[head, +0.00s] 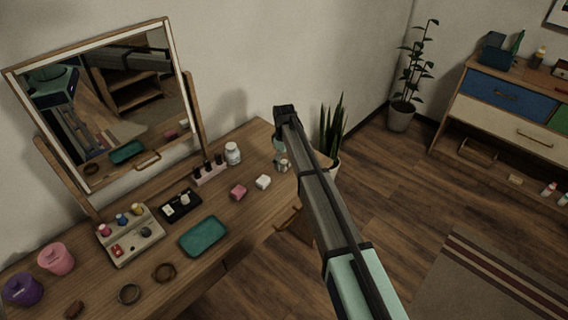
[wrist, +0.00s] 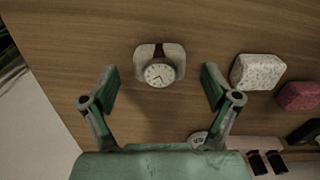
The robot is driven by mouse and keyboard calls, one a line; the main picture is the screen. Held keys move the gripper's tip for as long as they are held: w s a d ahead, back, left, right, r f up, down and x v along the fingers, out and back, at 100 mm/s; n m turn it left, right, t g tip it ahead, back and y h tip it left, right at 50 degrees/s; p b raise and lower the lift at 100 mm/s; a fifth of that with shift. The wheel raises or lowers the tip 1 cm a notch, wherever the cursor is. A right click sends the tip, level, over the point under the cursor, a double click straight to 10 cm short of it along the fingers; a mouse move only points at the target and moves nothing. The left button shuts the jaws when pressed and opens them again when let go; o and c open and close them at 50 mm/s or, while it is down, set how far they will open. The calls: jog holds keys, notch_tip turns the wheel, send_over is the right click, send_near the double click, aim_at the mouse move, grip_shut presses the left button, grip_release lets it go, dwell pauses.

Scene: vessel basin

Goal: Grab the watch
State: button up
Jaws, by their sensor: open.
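The watch (wrist: 159,73) has a pale round dial and a dark strap. It sits on a light grey holder (wrist: 141,61) on the wooden dresser top. In the head view the watch (head: 284,165) is small at the dresser's right end, partly hidden by my arm. My gripper (wrist: 160,88) is open and empty, its two green fingers spread to the left and right of the watch with a gap on each side. In the head view my gripper (head: 279,147) shows only in part.
A white speckled block (wrist: 257,72) and a pink block (wrist: 298,96) lie to the right in the wrist view. A white bottle (head: 233,153), a pink rack of dark bottles (head: 209,173) and a teal tray (head: 203,236) stand on the dresser. The mirror (head: 110,95) rises behind.

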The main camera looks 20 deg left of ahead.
jog(key=shift+f, duration=0.85)
jog(key=c, duration=1.3)
jog(key=shift+r, duration=0.15)
